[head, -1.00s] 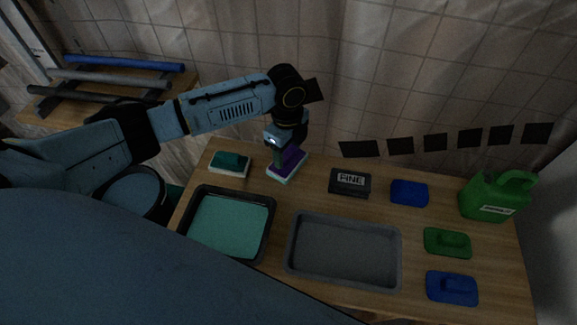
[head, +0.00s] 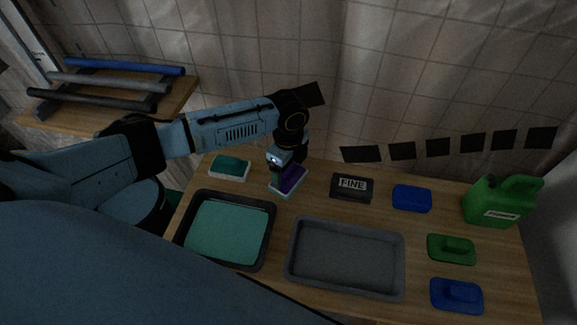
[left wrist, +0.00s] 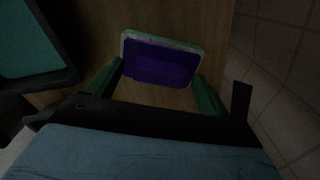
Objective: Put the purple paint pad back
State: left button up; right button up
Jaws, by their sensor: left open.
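The purple paint pad (head: 289,179) has a purple top and a pale rim with teal along its lower edge. It sits on the back of the wooden table, between the teal pad and the black FINE block. In the left wrist view the purple pad (left wrist: 160,64) lies just beyond the fingertips. My left gripper (head: 279,172) is over the pad's left side in the head view. In the left wrist view its green fingers (left wrist: 155,88) are apart, one toward each side of the pad, with nothing clearly held. My right gripper is not in view.
A teal-topped pad (head: 230,166) stands to the left. A black tray of teal paint (head: 228,230) and an empty grey tray (head: 345,258) are in front. The FINE block (head: 351,186), blue and green pads and a green can (head: 497,202) are to the right.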

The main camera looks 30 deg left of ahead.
aim_at(288, 169)
pick_arm(q)
notch_tip(288, 169, up, 7)
jog(key=shift+f+p, duration=0.2)
jog(key=shift+p, duration=0.7)
notch_tip(288, 169, up, 6)
jog(key=shift+f+p, duration=0.25)
jog(key=shift+p, duration=0.25)
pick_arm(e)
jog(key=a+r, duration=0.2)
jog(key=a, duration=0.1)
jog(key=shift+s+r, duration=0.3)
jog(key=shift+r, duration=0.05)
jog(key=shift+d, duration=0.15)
